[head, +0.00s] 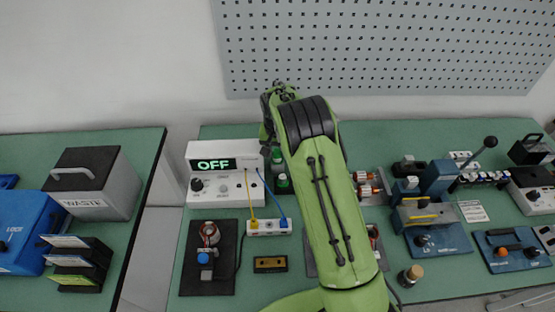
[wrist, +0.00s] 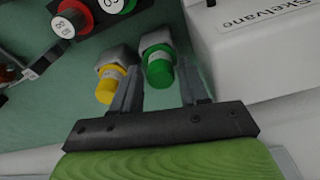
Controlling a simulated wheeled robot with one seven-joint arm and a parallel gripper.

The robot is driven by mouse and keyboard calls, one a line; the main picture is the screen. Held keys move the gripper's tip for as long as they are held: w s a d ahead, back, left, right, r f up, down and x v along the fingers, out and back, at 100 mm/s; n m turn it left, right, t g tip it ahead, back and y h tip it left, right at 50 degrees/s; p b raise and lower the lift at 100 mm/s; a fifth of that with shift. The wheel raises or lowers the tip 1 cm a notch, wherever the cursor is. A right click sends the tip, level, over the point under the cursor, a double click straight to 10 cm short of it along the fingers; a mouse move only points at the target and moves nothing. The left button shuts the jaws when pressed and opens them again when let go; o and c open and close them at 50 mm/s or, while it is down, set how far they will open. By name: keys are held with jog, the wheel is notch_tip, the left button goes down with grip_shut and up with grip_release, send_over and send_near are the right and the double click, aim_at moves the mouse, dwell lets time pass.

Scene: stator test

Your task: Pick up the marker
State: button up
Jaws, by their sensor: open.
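I cannot surely tell which thing is the marker. In the wrist view my gripper (wrist: 160,72) is open, with one finger on each side of a green-capped piece (wrist: 160,68) with a grey body. The fingers do not clearly touch it. A yellow-capped piece (wrist: 110,84) with a grey body lies just left of the left finger.
A white box (wrist: 255,28) is close by my right finger. In the head view the OFF meter (head: 225,172), green-capped bottles (head: 283,184), the blue press (head: 438,180) and a pegboard (head: 390,45) surround my arm.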

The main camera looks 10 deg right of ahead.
jog(key=shift+w+f, duration=0.1)
jog(key=shift+f, duration=0.55)
jog(key=shift+r, duration=0.1)
jog(key=c, duration=0.8)
jog(key=shift+r, duration=0.1)
